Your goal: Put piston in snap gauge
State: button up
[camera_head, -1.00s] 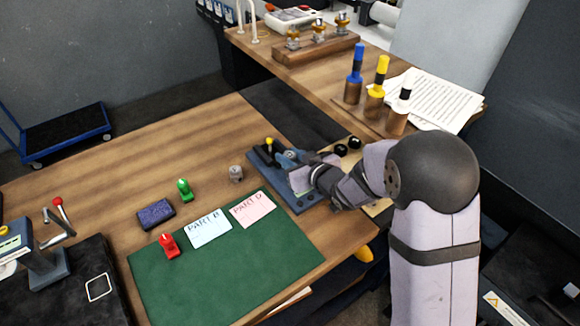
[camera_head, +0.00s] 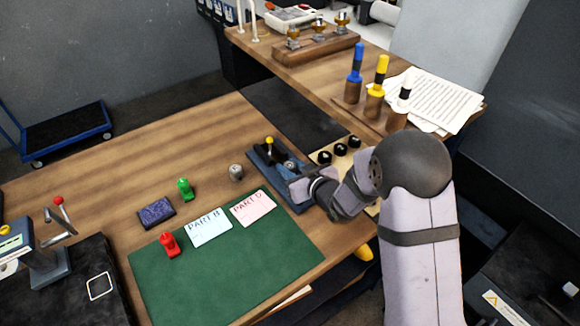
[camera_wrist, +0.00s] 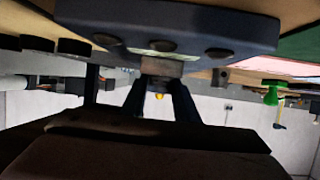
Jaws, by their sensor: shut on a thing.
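The snap gauge, a blue-grey base (camera_head: 300,206) with an upright yellow-tipped lever (camera_head: 269,145), lies at the right end of the wooden table. My gripper (camera_wrist: 160,92) is shut on a small grey-brown piece, apparently the piston (camera_wrist: 161,66), close to the gauge base (camera_wrist: 180,22) in the wrist view. I cannot tell whether the piece touches the gauge. In the head view my wrist covers the base's near right side and hides the fingertips. A similar grey cylinder (camera_head: 236,172) stands on the table left of the gauge; it also shows in the wrist view (camera_wrist: 221,77).
The green mat (camera_head: 240,260) with two cards is in front. The table's back left is clear.

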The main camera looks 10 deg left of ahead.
jog(key=o, duration=1.1)
jog(key=shift+r, duration=0.15)
jog(key=b+v, duration=0.1)
jog(key=v, duration=1.1)
jog(key=shift+d, duration=0.15)
